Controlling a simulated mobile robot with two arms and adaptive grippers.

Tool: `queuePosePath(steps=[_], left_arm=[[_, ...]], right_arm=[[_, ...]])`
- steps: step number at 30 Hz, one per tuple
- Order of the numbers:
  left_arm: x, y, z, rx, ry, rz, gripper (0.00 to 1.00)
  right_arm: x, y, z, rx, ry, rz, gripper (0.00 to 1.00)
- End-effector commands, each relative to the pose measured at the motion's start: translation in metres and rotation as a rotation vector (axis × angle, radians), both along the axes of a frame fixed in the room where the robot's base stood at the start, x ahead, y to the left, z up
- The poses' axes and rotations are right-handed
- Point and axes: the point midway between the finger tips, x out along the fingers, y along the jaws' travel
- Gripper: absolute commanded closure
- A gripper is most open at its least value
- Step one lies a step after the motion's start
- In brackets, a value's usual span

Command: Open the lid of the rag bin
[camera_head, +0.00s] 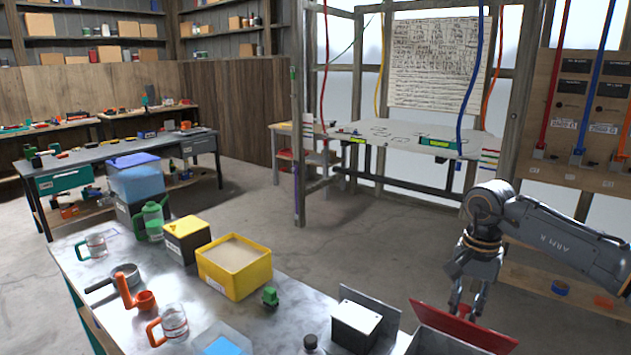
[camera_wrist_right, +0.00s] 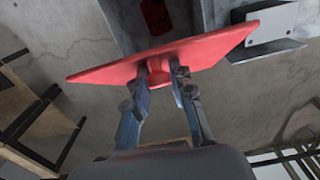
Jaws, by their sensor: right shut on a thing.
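The red lid (camera_head: 485,337) of the rag bin is at the lower right of the head view, tilted up along the far side of the grey bin (camera_head: 428,345). My right gripper (camera_head: 462,309) is at the lid's outer face. In the right wrist view my right gripper (camera_wrist_right: 165,80) is shut on the knob (camera_wrist_right: 157,66) of the lid (camera_wrist_right: 215,47). Beyond the lid's edge the grey bin (camera_wrist_right: 126,22) shows, with something dark red (camera_wrist_right: 157,15) inside. The bin's front is cut off in the head view. My left gripper is out of view.
A white-topped box (camera_head: 355,322) with a raised grey panel stands just left of the bin. A yellow bin (camera_head: 234,272), mugs, a pan and a green weight (camera_head: 270,296) stand on the metal bench (camera_head: 300,312). Open floor lies beyond the bench.

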Motion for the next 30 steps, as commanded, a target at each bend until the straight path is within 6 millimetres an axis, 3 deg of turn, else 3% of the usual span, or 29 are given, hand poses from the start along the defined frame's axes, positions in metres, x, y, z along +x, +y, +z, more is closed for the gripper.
queuePosePath(steps=[30], left_arm=[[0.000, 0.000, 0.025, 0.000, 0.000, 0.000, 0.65]], right_arm=[[0.028, -0.021, 0.017, -0.001, -0.002, -0.003, 0.94]])
